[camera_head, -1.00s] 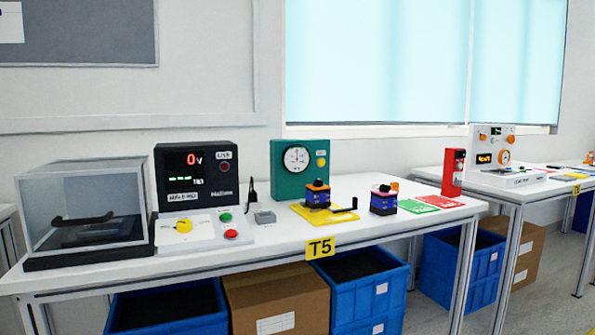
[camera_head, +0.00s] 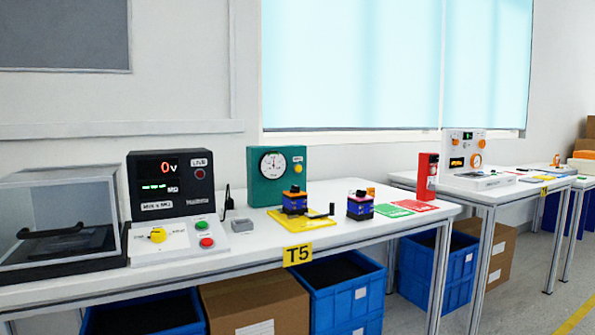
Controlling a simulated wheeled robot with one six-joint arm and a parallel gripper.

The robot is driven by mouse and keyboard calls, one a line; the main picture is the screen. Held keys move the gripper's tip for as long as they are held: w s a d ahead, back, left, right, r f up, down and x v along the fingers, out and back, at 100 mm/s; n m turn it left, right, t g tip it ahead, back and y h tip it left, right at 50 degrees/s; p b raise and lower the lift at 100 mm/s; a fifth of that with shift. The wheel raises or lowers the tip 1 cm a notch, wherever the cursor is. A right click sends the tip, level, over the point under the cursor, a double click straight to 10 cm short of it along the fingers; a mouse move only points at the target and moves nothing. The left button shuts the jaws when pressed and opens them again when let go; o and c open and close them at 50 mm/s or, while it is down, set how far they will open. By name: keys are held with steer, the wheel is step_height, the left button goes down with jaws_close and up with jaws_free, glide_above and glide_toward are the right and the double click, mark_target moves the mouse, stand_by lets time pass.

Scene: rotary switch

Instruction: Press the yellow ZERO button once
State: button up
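A teal box (camera_head: 297,191) with a round white dial (camera_head: 272,165) stands towards the back of the T5 table (camera_head: 262,240). A small yellow round button (camera_head: 298,169) is on its front, right of the dial. Its lettering is too small to read. A larger yellow knob (camera_head: 158,235) sits on the white sloped panel of the black meter unit (camera_head: 168,185), which shows a red 0 V. My gripper is not in view.
A clear-lidded box (camera_head: 60,215) is at the table's left. Before the teal box are a yellow plate (camera_head: 318,221) with a small block device (camera_head: 295,200) and a crank, and another block device (camera_head: 360,206). A red unit (camera_head: 427,177) stands farther right. Blue bins (camera_head: 345,295) sit underneath.

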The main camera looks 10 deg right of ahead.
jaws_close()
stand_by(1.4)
